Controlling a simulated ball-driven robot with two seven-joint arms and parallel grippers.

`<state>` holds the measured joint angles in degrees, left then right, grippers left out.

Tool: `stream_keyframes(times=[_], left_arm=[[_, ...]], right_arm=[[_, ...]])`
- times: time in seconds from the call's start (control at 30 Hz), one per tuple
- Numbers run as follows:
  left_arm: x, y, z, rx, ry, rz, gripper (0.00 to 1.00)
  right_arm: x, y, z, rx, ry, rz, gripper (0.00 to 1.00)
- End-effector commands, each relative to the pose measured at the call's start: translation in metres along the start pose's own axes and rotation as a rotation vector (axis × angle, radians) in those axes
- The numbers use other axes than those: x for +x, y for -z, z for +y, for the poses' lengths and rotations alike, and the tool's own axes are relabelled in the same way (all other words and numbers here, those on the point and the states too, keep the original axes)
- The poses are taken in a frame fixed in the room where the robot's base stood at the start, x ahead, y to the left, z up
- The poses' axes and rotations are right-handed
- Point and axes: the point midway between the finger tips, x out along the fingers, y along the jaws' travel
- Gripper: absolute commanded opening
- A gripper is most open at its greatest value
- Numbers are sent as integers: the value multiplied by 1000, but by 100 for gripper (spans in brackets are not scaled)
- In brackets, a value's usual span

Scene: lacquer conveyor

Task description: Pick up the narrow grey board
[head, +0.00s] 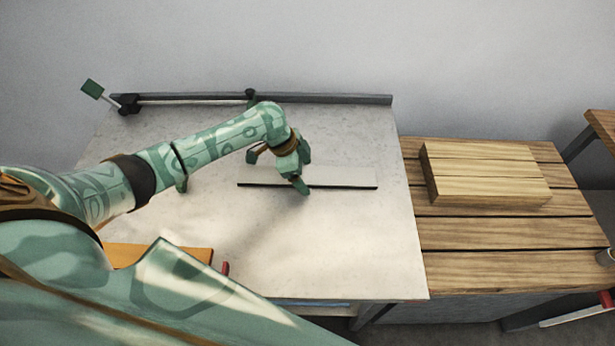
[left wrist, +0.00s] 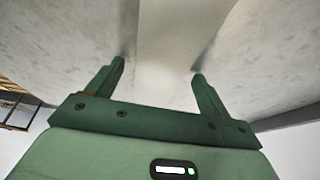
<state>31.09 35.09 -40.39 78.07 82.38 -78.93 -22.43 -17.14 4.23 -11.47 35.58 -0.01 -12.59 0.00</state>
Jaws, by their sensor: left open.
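The narrow grey board (head: 340,177) lies flat on the pale worktop, long side running left to right, with a dark front edge. My left gripper (head: 280,170) is over the left part of the board and hides some of it. In the left wrist view the board (left wrist: 172,45) runs up the picture between the two fingers of my left gripper (left wrist: 158,75). The fingers are open, one on each side of the board. I cannot tell whether they touch it. My right gripper is in neither view.
The pale worktop (head: 350,245) is mostly clear. A rail (head: 200,100) runs along its back edge. At right a slatted wooden table (head: 480,228) bears a stack of wooden boards (head: 485,175). An orange thing (head: 125,254) lies at the front left, partly hidden by my arm.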

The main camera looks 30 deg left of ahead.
Motion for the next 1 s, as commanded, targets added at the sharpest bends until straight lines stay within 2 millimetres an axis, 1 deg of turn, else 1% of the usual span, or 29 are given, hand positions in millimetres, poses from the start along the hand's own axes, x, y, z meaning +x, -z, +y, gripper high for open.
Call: stream_keyframes(times=[0.03, 0.07, 0.1, 0.17, 0.2, 0.23, 0.27, 0.53, 0.67, 0.77, 0.83, 0.87, 1.0], left_arm=[[-1, 0, 0, 0, 0, 0, 80], [-1, 0, 0, 0, 0, 0, 74], [-1, 0, 0, 0, 0, 0, 63], [-1, 0, 0, 0, 0, 0, 47], [-1, 0, 0, 0, 0, 0, 36], [-1, 0, 0, 0, 0, 0, 27], [-1, 0, 0, 0, 0, 0, 24], [-2, 1, 0, 0, 1, 1, 24], [-11, 4, -1, 2, 3, 1, 24], [-25, 10, -1, 2, 4, 2, 24], [-39, 14, 2, 3, 3, 1, 24], [-46, 12, 6, 4, 3, -1, 24], [-88, 11, 33, 6, 3, -2, 24]], right_arm=[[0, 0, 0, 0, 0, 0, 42], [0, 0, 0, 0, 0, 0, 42], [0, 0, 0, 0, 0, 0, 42], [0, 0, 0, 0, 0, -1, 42], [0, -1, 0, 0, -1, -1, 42], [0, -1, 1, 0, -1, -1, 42], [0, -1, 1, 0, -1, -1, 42], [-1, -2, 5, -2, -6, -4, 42], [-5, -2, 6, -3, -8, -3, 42], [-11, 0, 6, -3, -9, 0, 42], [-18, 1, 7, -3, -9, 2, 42], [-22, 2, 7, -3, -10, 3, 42], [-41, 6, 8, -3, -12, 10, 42]])
